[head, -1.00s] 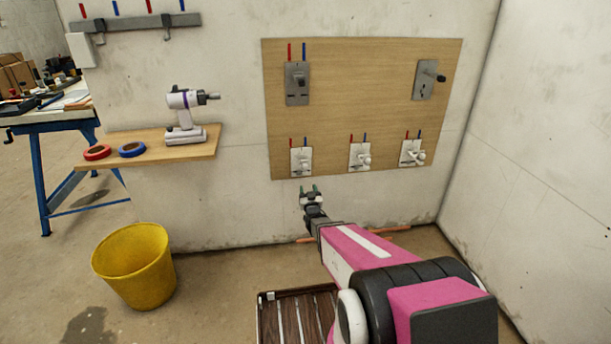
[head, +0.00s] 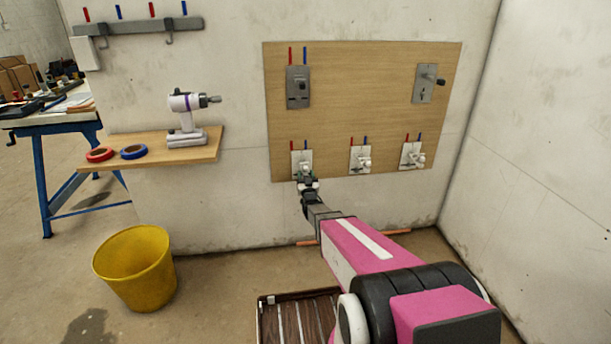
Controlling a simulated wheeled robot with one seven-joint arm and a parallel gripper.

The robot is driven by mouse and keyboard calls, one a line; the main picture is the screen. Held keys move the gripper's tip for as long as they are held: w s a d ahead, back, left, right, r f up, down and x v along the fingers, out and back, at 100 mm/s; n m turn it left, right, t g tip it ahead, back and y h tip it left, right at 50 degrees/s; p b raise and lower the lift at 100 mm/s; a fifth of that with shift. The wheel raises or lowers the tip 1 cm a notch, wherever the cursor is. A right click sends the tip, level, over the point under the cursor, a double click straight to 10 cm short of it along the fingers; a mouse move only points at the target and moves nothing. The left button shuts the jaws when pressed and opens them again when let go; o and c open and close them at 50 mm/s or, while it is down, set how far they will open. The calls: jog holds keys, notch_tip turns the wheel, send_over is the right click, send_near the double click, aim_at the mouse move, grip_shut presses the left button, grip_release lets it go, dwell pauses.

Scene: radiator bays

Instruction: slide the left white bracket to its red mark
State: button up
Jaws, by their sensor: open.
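The left white bracket (head: 296,158) is a small white plate with a rounded knob, low on the left of the wooden board. A red mark (head: 291,145) stands above its left side and a blue mark (head: 305,144) above its right side. The fingers hide the bracket's lower part.
Two more white brackets, a middle one (head: 359,153) and a right one (head: 411,150), sit along the wooden board (head: 365,105). Two grey fittings are above. A shelf (head: 196,152) with a drill is to the left. A yellow bucket (head: 136,275) stands on the floor.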

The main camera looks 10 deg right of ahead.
jog(key=shift+w+r, duration=0.15)
jog(key=shift+w, duration=0.25)
grip_shut()
jog(key=a, duration=0.5)
grip_release()
